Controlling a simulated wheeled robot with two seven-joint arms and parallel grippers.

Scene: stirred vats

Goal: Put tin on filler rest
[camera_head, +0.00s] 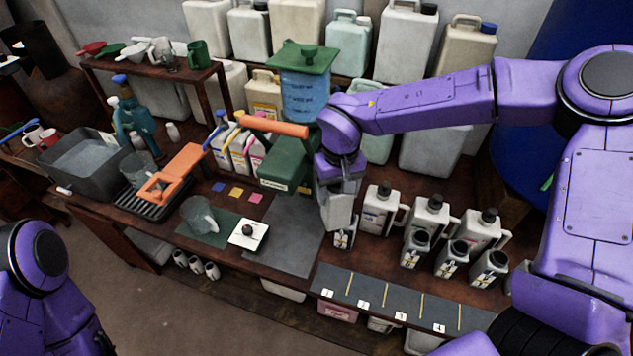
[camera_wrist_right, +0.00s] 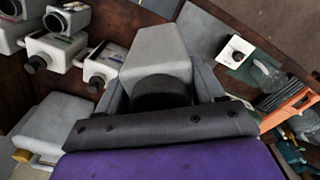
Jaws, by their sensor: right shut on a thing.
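My right gripper (camera_head: 340,222) points down over the table, shut on a small grey tin (camera_head: 344,239) with a pale label. The right wrist view shows the tin's grey body (camera_wrist_right: 158,52) and dark round top (camera_wrist_right: 160,92) between the fingers. Whether its base touches the table is unclear. To its left stands a green filler (camera_head: 286,165) with an orange lever, below a blue tank with a green lid. A flat dark grey plate (camera_head: 283,238) lies in front of it; I cannot tell whether this is the filler rest. My left gripper is out of view.
Several similar tins (camera_head: 452,258) and white jugs (camera_head: 428,218) stand to the right. A numbered dark strip (camera_head: 400,305) runs along the front edge. A white scale (camera_head: 248,235), a clear jug (camera_head: 200,214) and an orange rack piece (camera_head: 172,173) stand left. The dark grey plate is clear.

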